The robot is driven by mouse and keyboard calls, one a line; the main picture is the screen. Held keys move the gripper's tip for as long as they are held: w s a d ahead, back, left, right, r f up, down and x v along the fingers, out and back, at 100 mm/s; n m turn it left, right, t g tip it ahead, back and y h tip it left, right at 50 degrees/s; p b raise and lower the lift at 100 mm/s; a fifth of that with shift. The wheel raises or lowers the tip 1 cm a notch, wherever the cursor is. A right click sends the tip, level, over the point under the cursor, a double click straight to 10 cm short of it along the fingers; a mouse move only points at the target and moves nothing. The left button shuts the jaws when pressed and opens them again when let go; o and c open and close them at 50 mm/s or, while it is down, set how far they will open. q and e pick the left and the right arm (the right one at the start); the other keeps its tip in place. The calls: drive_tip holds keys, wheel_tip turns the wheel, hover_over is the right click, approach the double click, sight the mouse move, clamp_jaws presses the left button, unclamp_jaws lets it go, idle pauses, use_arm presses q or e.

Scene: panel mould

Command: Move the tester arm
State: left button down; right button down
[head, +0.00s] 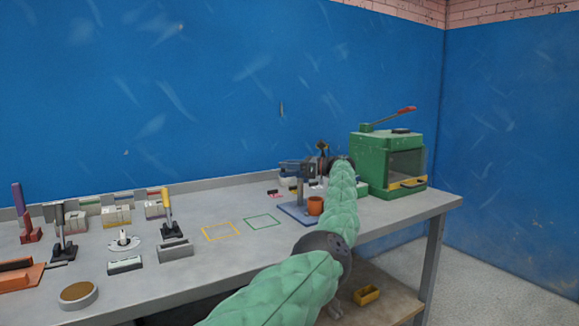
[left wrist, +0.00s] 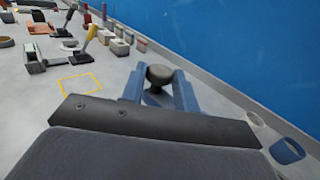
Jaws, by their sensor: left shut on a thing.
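Most of the tester arm is hidden by the gripper. My right gripper is not in view.
A green box press (head: 376,160) with a red-tipped lever stands right of my arm. Yellow (head: 220,232) and green (head: 262,221) outlines mark clear bench left of the tester. Toggle clamps (head: 170,222) and small blocks fill the left. The wall runs behind.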

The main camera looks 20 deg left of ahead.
use_arm(q)
drive_tip(key=shift+f, duration=0.15)
drive_tip(key=c, duration=1.1)
unclamp_jaws()
drive_tip(key=shift+w+d+p, duration=0.15)
drive_tip(key=shift+d+p, duration=0.2)
drive_tip(key=shift+d, duration=0.95)
drive_tip(key=shift+w+d+p, duration=0.2)
drive_tip(key=shift+d+p, duration=0.1)
drive_tip(key=shift+d, duration=0.95)
drive_tip(key=shift+w+d+p, duration=0.15)
drive_tip(key=shift+d+p, duration=0.2)
drive_tip(key=shift+d, duration=0.95)
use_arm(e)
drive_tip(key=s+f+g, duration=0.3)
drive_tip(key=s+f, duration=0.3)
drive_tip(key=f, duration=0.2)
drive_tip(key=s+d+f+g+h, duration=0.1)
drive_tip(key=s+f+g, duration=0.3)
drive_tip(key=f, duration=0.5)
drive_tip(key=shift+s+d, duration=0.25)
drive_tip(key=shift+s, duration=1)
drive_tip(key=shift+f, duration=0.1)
